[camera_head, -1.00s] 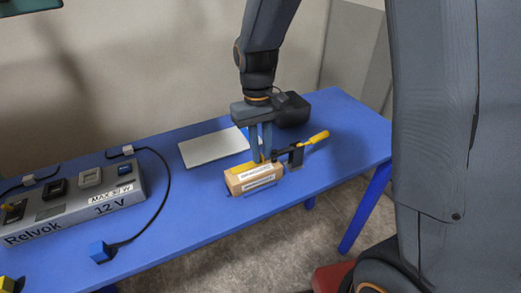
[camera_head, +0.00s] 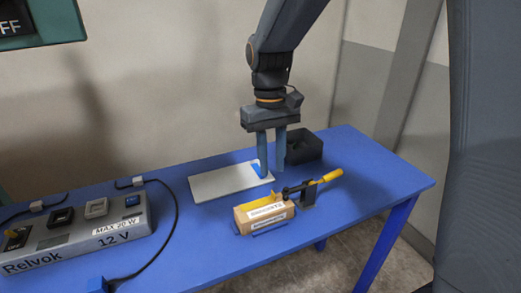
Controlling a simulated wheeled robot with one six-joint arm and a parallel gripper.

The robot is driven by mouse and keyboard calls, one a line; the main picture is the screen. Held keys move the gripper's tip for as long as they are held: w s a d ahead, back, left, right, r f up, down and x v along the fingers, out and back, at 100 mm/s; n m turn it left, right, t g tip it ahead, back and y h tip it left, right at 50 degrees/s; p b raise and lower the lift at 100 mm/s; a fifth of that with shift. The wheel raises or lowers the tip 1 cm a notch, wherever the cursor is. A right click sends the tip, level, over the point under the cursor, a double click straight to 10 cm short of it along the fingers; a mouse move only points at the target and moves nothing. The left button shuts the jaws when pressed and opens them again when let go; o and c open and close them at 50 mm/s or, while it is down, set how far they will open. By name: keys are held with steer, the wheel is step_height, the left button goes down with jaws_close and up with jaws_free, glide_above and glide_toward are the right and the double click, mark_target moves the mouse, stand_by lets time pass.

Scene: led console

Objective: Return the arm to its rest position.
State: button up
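My gripper (camera_head: 271,168) hangs from my arm with its fingers pointing down. The two fingers stand apart, with a clear gap and nothing seen between them. It is above the blue table (camera_head: 345,170), behind and above a tan block (camera_head: 264,214) with white labels. A small blue patch shows beside the left fingertip, over a pale flat plate (camera_head: 222,182); I cannot tell what it is.
A toggle clamp with a yellow handle (camera_head: 327,177) stands at the block's right end. A black open box (camera_head: 304,147) is behind it. The grey 12 V console (camera_head: 75,240) with switches and a cable (camera_head: 172,225) is at the left.

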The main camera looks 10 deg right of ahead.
steer(key=s+d+f+m+t, duration=0.1)
steer(key=s+d+f, duration=0.1)
steer(key=s+d, duration=0.1)
steer(key=s+d+f+m+t, duration=0.1)
steer(key=s+d+f, duration=0.1)
steer(key=s+d, duration=0.1)
steer(key=s+d+f+m, duration=0.1)
steer(key=s+d+f, duration=0.1)
steer(key=s+f, duration=0.1)
steer(key=shift+s+d+f+t, duration=0.1)
steer(key=shift+s+d+t, duration=0.3)
steer(key=shift+s, duration=0.1)
steer(key=shift+a, duration=0.1)
